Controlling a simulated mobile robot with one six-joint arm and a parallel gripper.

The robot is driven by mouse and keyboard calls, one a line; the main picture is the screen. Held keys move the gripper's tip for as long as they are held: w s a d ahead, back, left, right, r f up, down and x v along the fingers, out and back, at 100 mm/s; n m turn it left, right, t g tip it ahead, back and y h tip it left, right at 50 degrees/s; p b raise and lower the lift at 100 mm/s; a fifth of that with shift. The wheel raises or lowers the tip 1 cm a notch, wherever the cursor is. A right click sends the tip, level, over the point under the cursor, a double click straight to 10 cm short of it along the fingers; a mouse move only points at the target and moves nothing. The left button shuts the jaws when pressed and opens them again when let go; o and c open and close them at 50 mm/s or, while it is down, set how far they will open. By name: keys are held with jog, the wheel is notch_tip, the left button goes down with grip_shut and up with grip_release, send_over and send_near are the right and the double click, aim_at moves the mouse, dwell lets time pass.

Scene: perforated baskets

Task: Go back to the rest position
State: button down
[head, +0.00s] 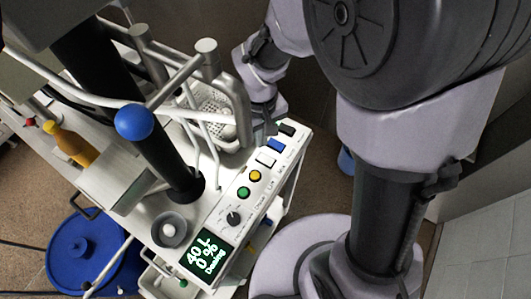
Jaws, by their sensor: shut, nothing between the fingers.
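My gripper (271,126) is at the end of my arm, above the far end of a white control panel (217,208). Its fingertips are small and dark here, and they look closed with nothing held. It is close to the blue switch (276,145) and a dark switch (287,130); I cannot tell whether it touches the panel. A white perforated basket (215,104) sits just left of it, partly hidden behind grey metal tubes.
The panel has a lit display (205,253), a black knob (233,218), a green button (244,193) and a yellow button (255,176). A blue ball (135,122), an orange bottle (70,145) and a blue lidded drum (85,252) are at left. Tubes crowd the gripper's left.

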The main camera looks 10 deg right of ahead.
jog(key=shift+f, duration=0.1)
jog(key=s+d+r+m+t+y+b, duration=0.1)
jog(key=s+d+r+m+t+b, duration=0.1)
jog(key=b, duration=0.5)
jog(key=s+d+r+m+t+y+b, duration=0.1)
jog(key=s+d+r+m+t+b, duration=0.1)
jog(key=s+m+b, duration=0.4)
jog(key=s+d+t+b, duration=0.1)
jog(key=s+d, duration=0.1)
jog(key=s, duration=0.1)
jog(key=shift+s+d+r+m+t, duration=0.2)
jog(key=shift+d+r+m+t, duration=0.1)
jog(key=shift+d+m+t, duration=0.1)
